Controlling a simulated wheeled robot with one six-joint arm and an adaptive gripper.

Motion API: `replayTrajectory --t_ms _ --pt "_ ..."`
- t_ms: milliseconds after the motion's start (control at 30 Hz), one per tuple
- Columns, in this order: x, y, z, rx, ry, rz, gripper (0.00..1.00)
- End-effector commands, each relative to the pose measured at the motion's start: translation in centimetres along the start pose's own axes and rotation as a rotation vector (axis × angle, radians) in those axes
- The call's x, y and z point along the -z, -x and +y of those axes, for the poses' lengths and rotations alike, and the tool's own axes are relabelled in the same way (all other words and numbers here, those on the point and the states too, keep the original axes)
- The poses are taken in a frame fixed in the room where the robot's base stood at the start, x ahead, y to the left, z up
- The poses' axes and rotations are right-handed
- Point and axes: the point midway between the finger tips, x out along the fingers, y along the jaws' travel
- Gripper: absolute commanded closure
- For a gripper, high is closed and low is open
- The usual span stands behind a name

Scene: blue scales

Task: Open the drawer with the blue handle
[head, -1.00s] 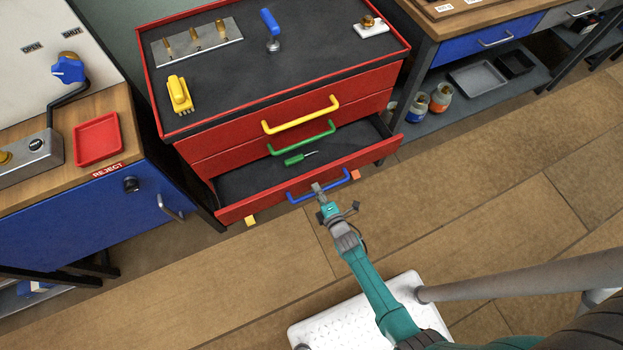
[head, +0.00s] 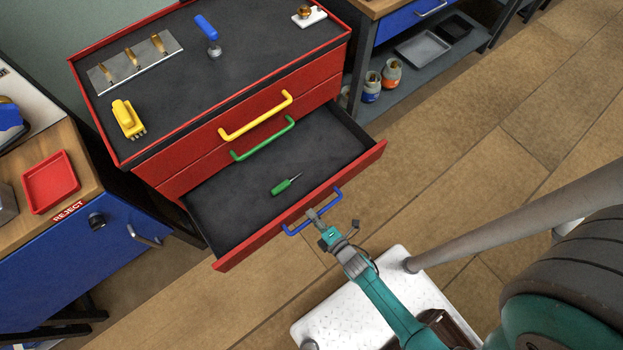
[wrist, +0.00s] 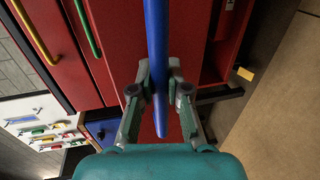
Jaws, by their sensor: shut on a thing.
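The bottom drawer (head: 232,256) of the red cabinet, with the blue handle (head: 297,229), stands pulled well out. Its dark inside shows, with a green screwdriver (head: 286,184) lying in it. My gripper (head: 313,215) is at the middle of the blue handle in the head view. In the wrist view the blue handle (wrist: 156,45) runs between the two fingers of my gripper (wrist: 158,92), which are shut on it. The red drawer front (wrist: 125,40) lies just behind the handle.
The drawers with the yellow handle (head: 255,117) and the green handle (head: 262,140) are shut above. A blue cabinet (head: 60,265) with a red tray (head: 48,182) stands at left. A workbench (head: 372,8) stands at back right. Open wooden floor (head: 470,180) lies to the right.

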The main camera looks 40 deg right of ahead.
Motion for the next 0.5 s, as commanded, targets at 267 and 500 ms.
replayTrajectory --t_ms 267,500 --pt "-0.02 0.03 -0.1 0.002 -0.001 -0.001 0.65" --pt "-0.01 0.0 -0.04 0.001 0.0 0.0 0.59"
